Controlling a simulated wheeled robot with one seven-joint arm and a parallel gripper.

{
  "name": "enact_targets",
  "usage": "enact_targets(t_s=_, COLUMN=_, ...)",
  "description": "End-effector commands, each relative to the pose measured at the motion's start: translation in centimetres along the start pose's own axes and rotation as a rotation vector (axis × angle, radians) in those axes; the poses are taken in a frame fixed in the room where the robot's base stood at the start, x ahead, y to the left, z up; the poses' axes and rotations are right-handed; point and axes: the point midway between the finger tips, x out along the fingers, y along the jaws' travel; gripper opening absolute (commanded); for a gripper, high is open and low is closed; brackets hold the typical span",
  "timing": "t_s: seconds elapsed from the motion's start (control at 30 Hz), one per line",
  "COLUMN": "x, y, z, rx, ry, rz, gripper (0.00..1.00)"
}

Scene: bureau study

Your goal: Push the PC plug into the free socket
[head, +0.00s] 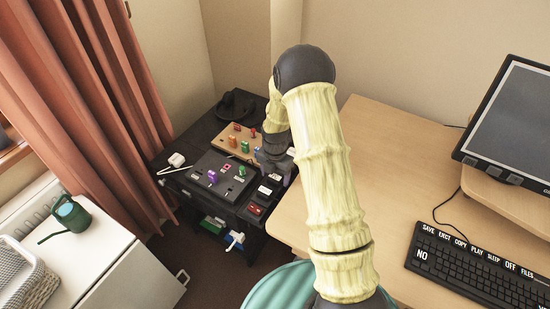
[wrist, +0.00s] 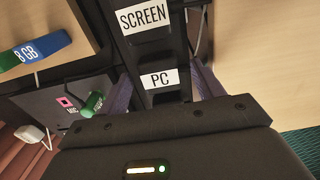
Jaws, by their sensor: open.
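My gripper (head: 274,166) is over the right side of the low dark table in the head view. In the wrist view its purplish fingers (wrist: 165,92) are apart, one on each side of a black strip (wrist: 146,54). The strip has a white SCREEN label (wrist: 145,18) and a nearer white PC label (wrist: 159,79). A dark opening or block shows just below the PC label, partly hidden by my gripper's body. I cannot tell whether it is a plug or a socket. Nothing is visibly held. I cannot make out the free socket.
A dark panel (head: 203,190) with coloured pieces and a wooden board (head: 222,143) are left of my gripper. A white plug-like piece (head: 177,160) with a cable lies further left. A black hat (head: 234,104) is behind. The wooden desk (head: 390,140) stands close on the right.

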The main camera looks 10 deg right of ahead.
Motion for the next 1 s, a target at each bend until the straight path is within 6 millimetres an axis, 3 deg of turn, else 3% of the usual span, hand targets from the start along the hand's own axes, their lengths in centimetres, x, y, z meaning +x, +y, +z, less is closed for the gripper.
enact_targets(t_s=0.7, x=-13.7, y=0.0, z=0.1, rx=0.002, ry=-0.003, rz=0.003, gripper=0.67)
enact_targets(t_s=0.83, x=-15.6, y=0.0, z=0.1, rx=0.002, ry=-0.002, rz=0.002, gripper=0.67)
enact_targets(t_s=1.0, x=-16.7, y=0.0, z=0.0, rx=0.001, ry=-0.001, rz=0.001, gripper=0.67)
